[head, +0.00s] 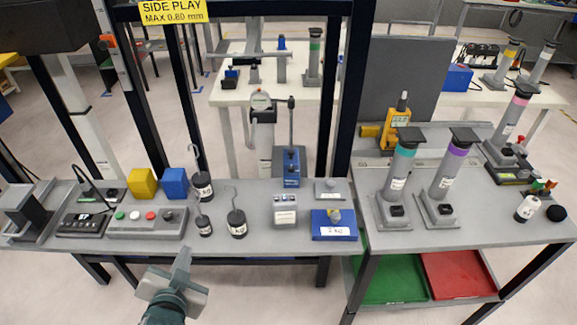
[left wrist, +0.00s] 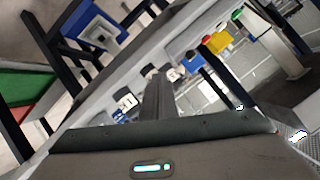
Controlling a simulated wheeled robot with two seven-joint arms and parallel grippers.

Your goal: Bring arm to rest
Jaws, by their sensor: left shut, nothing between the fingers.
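My left gripper (head: 184,262) is at the bottom of the head view, in front of the near edge of the grey bench (head: 265,240). Its fingers are shut with nothing between them, and they point up toward the bench. In the left wrist view the closed fingers (left wrist: 155,97) stand up in the middle, with the tilted bench behind them. The gripper appears apart from everything on the bench. My right gripper shows in neither view.
Hooked weights (head: 237,224), a button box (head: 146,222), a yellow block (head: 142,182) and a blue block (head: 174,182) stand on the bench. A dark frame post (head: 352,90) rises behind. Green (head: 395,278) and red (head: 458,275) trays lie below right. The floor left of my gripper is clear.

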